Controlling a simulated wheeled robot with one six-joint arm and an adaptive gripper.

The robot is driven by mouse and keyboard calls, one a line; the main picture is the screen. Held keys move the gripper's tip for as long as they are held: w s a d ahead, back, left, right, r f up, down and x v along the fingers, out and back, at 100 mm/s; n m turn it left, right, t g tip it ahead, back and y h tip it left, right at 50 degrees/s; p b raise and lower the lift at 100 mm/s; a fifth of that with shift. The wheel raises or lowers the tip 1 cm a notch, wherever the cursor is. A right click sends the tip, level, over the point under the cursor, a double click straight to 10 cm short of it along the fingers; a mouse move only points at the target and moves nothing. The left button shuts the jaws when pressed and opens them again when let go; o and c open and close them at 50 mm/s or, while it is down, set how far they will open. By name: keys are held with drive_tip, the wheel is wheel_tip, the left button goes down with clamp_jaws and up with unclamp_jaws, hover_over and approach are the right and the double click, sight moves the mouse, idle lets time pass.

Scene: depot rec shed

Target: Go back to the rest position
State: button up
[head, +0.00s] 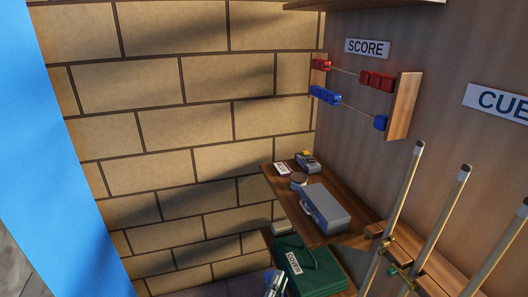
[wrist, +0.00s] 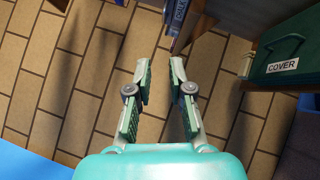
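My gripper (wrist: 162,68) shows in the wrist view with its two pale green fingers apart and nothing between them. It is open and empty. Behind the gap I see only the brick wall (wrist: 75,75). In the head view, pale metallic parts at the bottom edge may be my fingertips, but they are too cut off to tell. A green case labelled COVER (wrist: 287,55) is to the right of my gripper in the wrist view, apart from it. The same case (head: 318,272) sits low in the head view.
A wooden shelf (head: 268,180) holds a grey box (head: 325,208) and small items. A score rack (head: 404,105) with red and blue beads hangs on the wall. Several cues (head: 407,190) stand in a rack at right. A bright blue surface (head: 60,150) lies at left.

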drive_tip(key=s+d+f+m+g+y, duration=0.1)
drive_tip(key=s+d+f+g+y, duration=0.15)
drive_tip(key=s+d+f, duration=0.4)
drive_tip(key=s+d+f+m+g+y, duration=0.1)
drive_tip(key=s+d+f+y, duration=0.2)
drive_tip(key=s+f, duration=0.5)
drive_tip(key=s+d+f+m+g+y, duration=0.1)
drive_tip(key=s+d+m, duration=0.1)
drive_tip(key=s, duration=0.5)
drive_tip(key=s+d+f+m+g+y, duration=0.1)
drive_tip(key=s+m+y, duration=0.1)
drive_tip(key=s, duration=0.5)
drive_tip(key=s+d+r+m+t, duration=0.1)
drive_tip(key=s+d+r+m, duration=0.1)
drive_tip(key=s+r+m, duration=0.8)
drive_tip(key=s+r, duration=0.4)
drive_tip(key=s, duration=0.1)
drive_tip(key=shift+s+d+r+m, duration=0.15)
drive_tip(key=shift+s+r+m, duration=0.1)
drive_tip(key=shift+m, duration=0.15)
drive_tip(key=shift+t+h, duration=0.25)
drive_tip(key=shift+c, duration=0.3)
